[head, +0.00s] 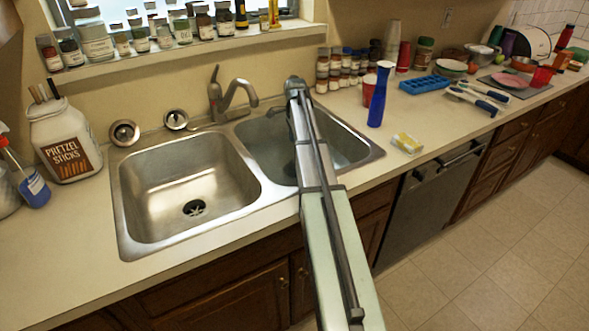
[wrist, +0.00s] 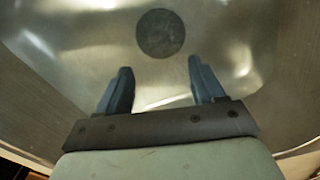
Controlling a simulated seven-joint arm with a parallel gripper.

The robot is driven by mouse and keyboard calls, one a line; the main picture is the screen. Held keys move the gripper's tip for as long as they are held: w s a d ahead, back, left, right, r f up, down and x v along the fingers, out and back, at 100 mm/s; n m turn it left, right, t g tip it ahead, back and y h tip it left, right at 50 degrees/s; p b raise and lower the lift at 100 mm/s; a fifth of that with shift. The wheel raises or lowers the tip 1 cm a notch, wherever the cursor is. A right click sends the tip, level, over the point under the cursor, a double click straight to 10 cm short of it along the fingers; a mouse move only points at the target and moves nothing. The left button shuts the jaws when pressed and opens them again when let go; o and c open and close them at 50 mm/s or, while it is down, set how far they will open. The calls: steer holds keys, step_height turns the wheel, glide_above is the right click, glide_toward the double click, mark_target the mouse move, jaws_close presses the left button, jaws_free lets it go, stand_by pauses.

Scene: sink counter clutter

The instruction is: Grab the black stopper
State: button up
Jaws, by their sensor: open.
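A flat, dark round disc (wrist: 160,33), which looks like the black stopper, lies on the metal floor of a sink basin in the wrist view. My gripper (wrist: 160,76) is open, with its two blue-grey fingers apart and nothing between them. The disc shows beyond the fingertips, roughly centred between them, and no contact is seen. In the head view my arm reaches over the right basin (head: 345,140). It hides part of that basin, and neither the disc nor my fingers can be made out there.
The left basin (head: 170,178) is empty, with an open drain (head: 195,208). A faucet (head: 226,98) stands behind the basins. Two round strainers (head: 125,133) (head: 176,119) sit on the back ledge.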

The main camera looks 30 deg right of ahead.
mark_target(294, 167)
steer(key=shift+f, duration=5.05)
steer(key=shift+c, duration=0.3)
steer(key=c, duration=1)
